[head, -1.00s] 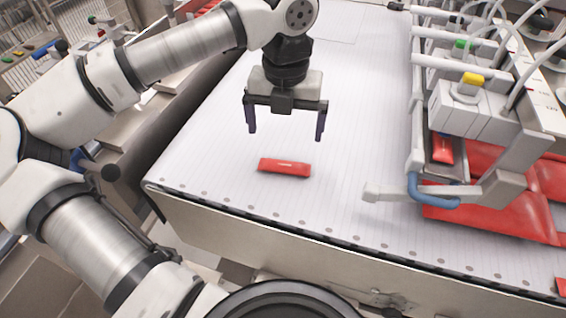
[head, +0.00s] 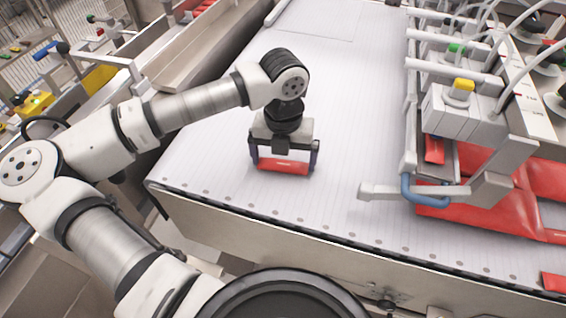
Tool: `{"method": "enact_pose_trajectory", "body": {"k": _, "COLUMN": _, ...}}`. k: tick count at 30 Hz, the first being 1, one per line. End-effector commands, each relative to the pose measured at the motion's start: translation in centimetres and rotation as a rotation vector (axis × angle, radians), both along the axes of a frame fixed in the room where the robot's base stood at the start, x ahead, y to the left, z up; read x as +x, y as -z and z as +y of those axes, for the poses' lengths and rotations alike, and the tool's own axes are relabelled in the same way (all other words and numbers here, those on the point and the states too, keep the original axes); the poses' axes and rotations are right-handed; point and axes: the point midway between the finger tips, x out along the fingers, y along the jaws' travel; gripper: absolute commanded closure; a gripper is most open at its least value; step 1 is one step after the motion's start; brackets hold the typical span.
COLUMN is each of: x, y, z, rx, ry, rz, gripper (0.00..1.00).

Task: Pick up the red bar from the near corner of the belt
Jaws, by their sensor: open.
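The red bar (head: 284,168) lies flat on the white belt (head: 345,120), near its near left corner. My gripper (head: 283,167) is down at the bar, with its jaws open. One finger stands beside each short end of the bar. The palm covers part of the bar's upper edge. I cannot tell whether either finger touches it.
A picker frame with a yellow-topped valve (head: 463,88) stands on the right. Its grey arm with a blue hose (head: 420,194) reaches over the belt. Large red packs (head: 490,210) lie under it. The belt's left and far middle are clear.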

Motion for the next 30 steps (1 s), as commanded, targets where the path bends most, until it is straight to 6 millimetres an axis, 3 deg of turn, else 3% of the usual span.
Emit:
{"method": "enact_pose_trajectory", "body": {"k": 1, "x": 0.0, "y": 0.0, "z": 0.0, "rx": 0.0, "ry": 0.0, "rz": 0.0, "gripper": 0.04}}
{"method": "enact_pose_trajectory", "body": {"k": 8, "x": 0.0, "y": 0.0, "z": 0.0, "rx": 0.0, "ry": 0.0, "rz": 0.0, "gripper": 0.34}}
{"method": "enact_pose_trajectory", "body": {"k": 20, "x": 0.1, "y": -0.7, "z": 0.0, "rx": 0.002, "ry": -0.001, "rz": -0.001, "gripper": 0.36}}
{"method": "enact_pose_trajectory", "body": {"k": 25, "x": 0.1, "y": -3.0, "z": 0.0, "rx": 0.002, "ry": 0.0, "rz": -0.003, "gripper": 0.36}}
{"method": "enact_pose_trajectory", "body": {"k": 30, "x": 0.1, "y": -7.7, "z": 0.1, "rx": 0.005, "ry": -0.003, "rz": -0.006, "gripper": 0.36}}
